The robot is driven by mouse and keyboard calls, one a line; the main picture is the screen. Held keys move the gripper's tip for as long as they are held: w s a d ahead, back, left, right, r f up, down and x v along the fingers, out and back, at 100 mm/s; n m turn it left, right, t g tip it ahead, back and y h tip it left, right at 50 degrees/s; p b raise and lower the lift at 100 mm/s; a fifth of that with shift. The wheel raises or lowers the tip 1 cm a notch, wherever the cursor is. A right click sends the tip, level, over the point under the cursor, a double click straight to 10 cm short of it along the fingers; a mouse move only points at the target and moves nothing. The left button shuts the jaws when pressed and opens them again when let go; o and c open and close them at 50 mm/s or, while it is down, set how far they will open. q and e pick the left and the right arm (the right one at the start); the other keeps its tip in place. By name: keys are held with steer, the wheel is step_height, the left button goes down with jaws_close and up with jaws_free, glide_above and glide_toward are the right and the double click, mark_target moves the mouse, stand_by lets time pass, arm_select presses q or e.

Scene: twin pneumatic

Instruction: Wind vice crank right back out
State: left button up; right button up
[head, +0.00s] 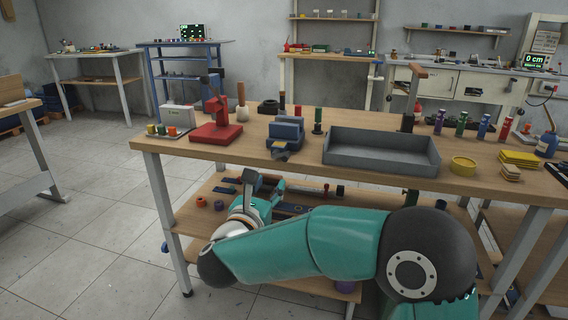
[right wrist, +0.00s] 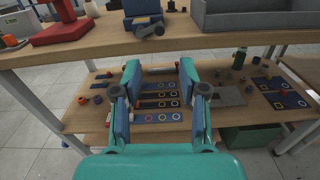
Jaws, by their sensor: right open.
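The blue vice (head: 286,133) stands on the wooden bench top, left of the grey tray. Its grey crank (head: 281,155) sits low on the near side, at the bench's front edge. In the right wrist view the vice (right wrist: 142,8) and its crank (right wrist: 150,27) show at the top, beyond the fingertips. My right gripper (head: 262,186) is open and empty, below the bench top and in front of the lower shelf. Its two fingers are spread apart in the right wrist view (right wrist: 158,68), clear of the crank. My left gripper is not in view.
A red press (head: 217,130) stands left of the vice, and the grey tray (head: 380,152) right of it. The bench top (head: 190,150) overhangs a lower shelf (right wrist: 85,120) holding blue boards with rings and small parts. The floor at left is clear.

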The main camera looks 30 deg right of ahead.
mark_target(284, 160)
steer(key=x, duration=1.3)
steer(key=shift+w+d+p, duration=0.2)
steer(key=shift+w+p, duration=0.05)
steer(key=shift+p, duration=0.05)
jaws_close()
steer(key=shift+a+f, duration=0.1)
steer(key=shift+a, duration=0.05)
